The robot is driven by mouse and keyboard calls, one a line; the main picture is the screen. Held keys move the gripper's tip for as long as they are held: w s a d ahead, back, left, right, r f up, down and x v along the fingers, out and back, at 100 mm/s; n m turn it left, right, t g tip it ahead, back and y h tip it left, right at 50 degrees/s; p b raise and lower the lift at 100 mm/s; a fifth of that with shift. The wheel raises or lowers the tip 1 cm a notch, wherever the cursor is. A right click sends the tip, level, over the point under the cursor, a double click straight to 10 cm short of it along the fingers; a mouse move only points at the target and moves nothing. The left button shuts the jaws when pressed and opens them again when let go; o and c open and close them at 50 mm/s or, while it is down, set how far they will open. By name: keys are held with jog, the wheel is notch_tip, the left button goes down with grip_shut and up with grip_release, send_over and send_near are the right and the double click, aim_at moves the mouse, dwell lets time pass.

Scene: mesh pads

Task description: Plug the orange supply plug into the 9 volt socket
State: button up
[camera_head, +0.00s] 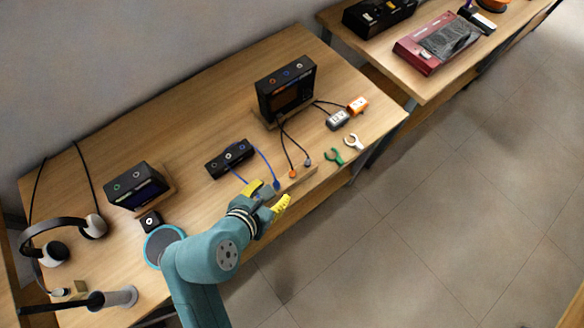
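A small orange plug (293,173) is at the end of a dark cable, at a low wooden strip near the table's front edge. The cable runs up to a black box (290,88) with coloured round sockets along its top. A black socket strip (230,158) with several round sockets lies mid-table. Another black box (130,187) with coloured sockets stands at the left. No voltage label is readable, so I cannot tell which socket is 9 volt. My gripper (267,196), with yellow fingertips, is left of and below the orange plug, fingers apart. I see nothing held between them.
A grey plug (308,162) and a blue plug (277,185) are near the orange one. Orange and grey blocks (357,104) (338,119) and green and white clips (334,157) (353,141) lie to the right. Headphones (60,235) lie at the left.

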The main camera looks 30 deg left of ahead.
aim_at(291, 175)
jog(key=b+x, duration=0.5)
jog(key=x, duration=1.1)
jog(key=shift+w+f, duration=0.15)
jog(key=shift+f, duration=0.2)
grip_shut()
